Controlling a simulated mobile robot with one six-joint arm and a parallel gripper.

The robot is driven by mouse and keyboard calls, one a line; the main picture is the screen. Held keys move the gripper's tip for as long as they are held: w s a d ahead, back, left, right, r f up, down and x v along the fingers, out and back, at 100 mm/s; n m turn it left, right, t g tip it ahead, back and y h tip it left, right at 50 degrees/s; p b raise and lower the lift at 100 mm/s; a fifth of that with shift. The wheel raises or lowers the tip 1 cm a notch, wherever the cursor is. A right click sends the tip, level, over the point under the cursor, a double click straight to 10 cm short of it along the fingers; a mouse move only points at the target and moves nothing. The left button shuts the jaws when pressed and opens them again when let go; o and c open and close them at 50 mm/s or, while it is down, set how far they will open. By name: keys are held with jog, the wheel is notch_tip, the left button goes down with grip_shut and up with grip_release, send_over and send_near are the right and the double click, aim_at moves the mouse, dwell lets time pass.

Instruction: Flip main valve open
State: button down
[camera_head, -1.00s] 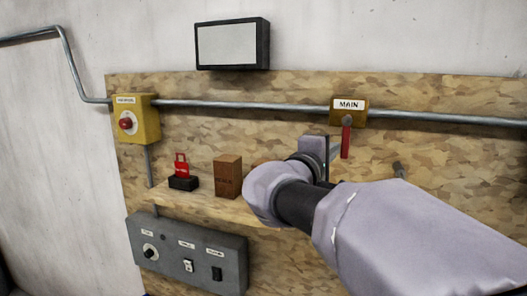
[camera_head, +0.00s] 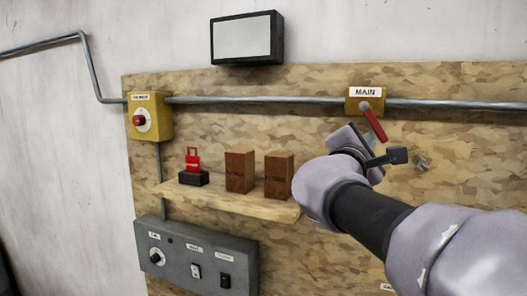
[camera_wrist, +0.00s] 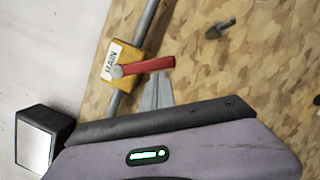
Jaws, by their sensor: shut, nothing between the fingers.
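The main valve is a yellow box (camera_head: 365,100) on the pipe with a white "MAIN" label. Its red lever (camera_head: 374,125) slants down and to the right from a round pivot. In the wrist view the red lever (camera_wrist: 150,66) extends from the yellow box (camera_wrist: 118,60) toward the middle. My gripper (camera_wrist: 160,78) is shut and empty, its grey fingertips right at the lever's free end, beside it rather than around it. Whether they touch cannot be told. In the head view my wrist hides most of the fingers.
A yellow box with a red button (camera_head: 139,120) hangs at the left. A shelf (camera_head: 230,203) below holds a red-and-black padlock-like item (camera_head: 193,170) and two brown boxes (camera_head: 239,171). A grey switch panel (camera_head: 195,260) is lower. A peg (camera_head: 422,164) sticks out at right.

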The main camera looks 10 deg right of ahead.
jog(key=n+b, duration=0.1)
jog(key=s+d+n+t+b, duration=0.1)
jog(key=d+n+b, duration=0.1)
jog(key=n, duration=0.1)
jog(key=shift+s+r, duration=0.15)
jog(key=shift+r, duration=0.1)
jog(key=shift+s+d+r+n+t+y+b, duration=0.25)
jog(key=shift+d+r+n+t+y+b, duration=0.25)
jog(key=shift+n, duration=1.05)
jog(key=shift+s+d+r+n+t+y+b, duration=0.4)
jog(key=shift+r+n, duration=0.3)
jog(key=shift+n, duration=0.9)
jog(key=shift+s+d+r+n+t+y+b, duration=0.1)
jog(key=shift+d+r+n+t+y+b, duration=0.3)
jog(key=shift+n, duration=1.15)
jog(key=shift+a+r, duration=0.2)
jog(key=shift+r, duration=0.05)
